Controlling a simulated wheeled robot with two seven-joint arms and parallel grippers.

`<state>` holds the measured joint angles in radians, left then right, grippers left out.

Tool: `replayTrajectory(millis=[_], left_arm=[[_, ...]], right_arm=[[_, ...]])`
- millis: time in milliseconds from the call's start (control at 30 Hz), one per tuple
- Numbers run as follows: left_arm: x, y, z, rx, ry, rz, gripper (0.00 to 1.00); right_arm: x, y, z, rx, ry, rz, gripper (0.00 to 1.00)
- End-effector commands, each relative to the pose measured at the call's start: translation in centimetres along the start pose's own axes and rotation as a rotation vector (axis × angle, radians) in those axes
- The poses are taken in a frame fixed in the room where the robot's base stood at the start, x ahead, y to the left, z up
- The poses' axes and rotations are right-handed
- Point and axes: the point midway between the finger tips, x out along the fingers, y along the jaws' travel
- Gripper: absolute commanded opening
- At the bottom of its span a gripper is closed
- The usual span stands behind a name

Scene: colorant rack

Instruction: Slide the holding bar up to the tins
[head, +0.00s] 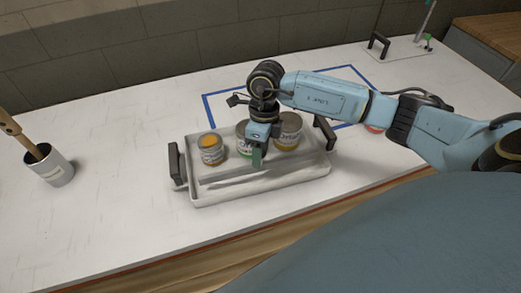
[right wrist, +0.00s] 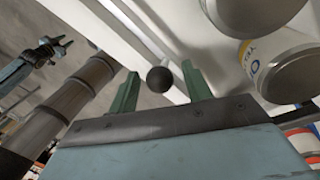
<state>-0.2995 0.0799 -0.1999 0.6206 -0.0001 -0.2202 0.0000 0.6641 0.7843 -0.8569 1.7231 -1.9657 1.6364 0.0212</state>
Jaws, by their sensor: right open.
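A pale tray (head: 262,193) with dark end handles holds three tins. They are a small tin with a yellow top (head: 211,149), a middle tin (head: 243,134) partly hidden by my arm, and a larger grey-topped tin (head: 288,131). The holding bar (head: 222,178) is a pale strip lying lengthwise in the tray, in front of the tins. My right gripper (head: 257,158) is over the bar near its middle. In the right wrist view its green fingers (right wrist: 158,76) are apart, with a dark round knob (right wrist: 159,79) between them. I cannot tell whether they touch it.
A white cup (head: 50,167) holding a wooden-handled tool stands at the left. A blue outline (head: 208,107) marks the table behind the tray. A pale board with a black handle (head: 378,43) is at the back right. The table between cup and tray is clear.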

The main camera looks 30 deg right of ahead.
Motion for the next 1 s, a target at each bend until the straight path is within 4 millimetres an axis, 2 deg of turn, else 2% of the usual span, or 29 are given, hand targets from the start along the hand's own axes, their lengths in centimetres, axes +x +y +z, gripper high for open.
replayTrajectory(millis=[367,733,1000], left_arm=[[-0.04,-0.02,0.03,0.0,-0.001,0.0,0.36],[-0.04,-0.01,0.06,0.0,-0.001,0.0,0.36],[0.17,-0.01,0.05,0.0,-0.001,0.0,0.36]], right_arm=[[0.63,0.02,0.01,0.0,0.0,0.0,0.49],[0.58,0.02,0.01,0.0,-0.001,0.0,0.01],[0.52,-0.59,-0.34,0.013,-0.002,-0.001,0.0]])
